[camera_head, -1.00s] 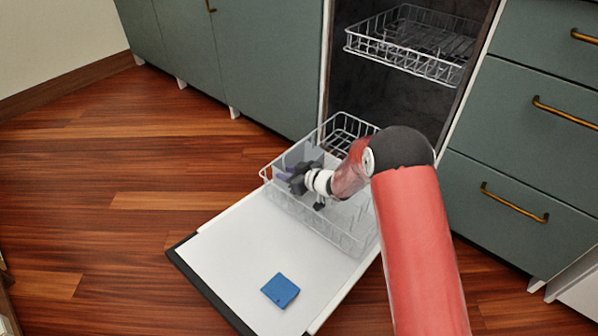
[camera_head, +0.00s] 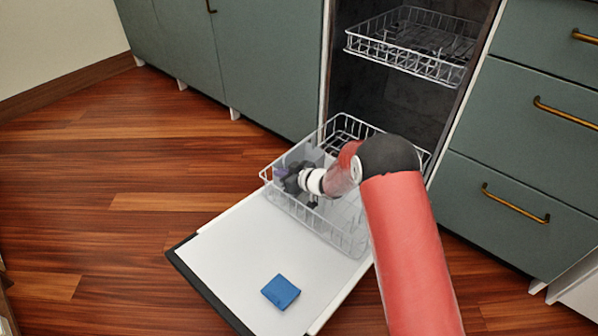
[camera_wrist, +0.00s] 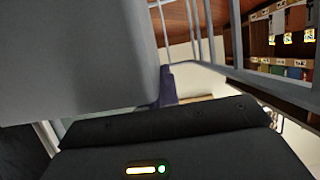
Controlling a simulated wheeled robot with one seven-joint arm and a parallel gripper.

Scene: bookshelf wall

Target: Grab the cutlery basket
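The cutlery basket (camera_head: 311,154) looks like a light grey box at the left end of the lower dishwasher rack. My gripper (camera_head: 282,173) is inside that rack, beside the basket and low against it, and partly covers it. In the wrist view a large plain grey wall, likely the cutlery basket (camera_wrist: 75,60), fills the left side close to the camera. A dark purple finger (camera_wrist: 166,86) of my gripper shows at its right edge. The other finger is not clearly seen, so I cannot tell whether the gripper is open or touching the basket.
The lower wire rack (camera_head: 345,243) is pulled out over the open dishwasher door (camera_head: 235,255). A blue block (camera_head: 281,291) lies on the door. The upper rack (camera_head: 410,55) is above and behind. Green cabinets stand on both sides. Wood floor is clear at left.

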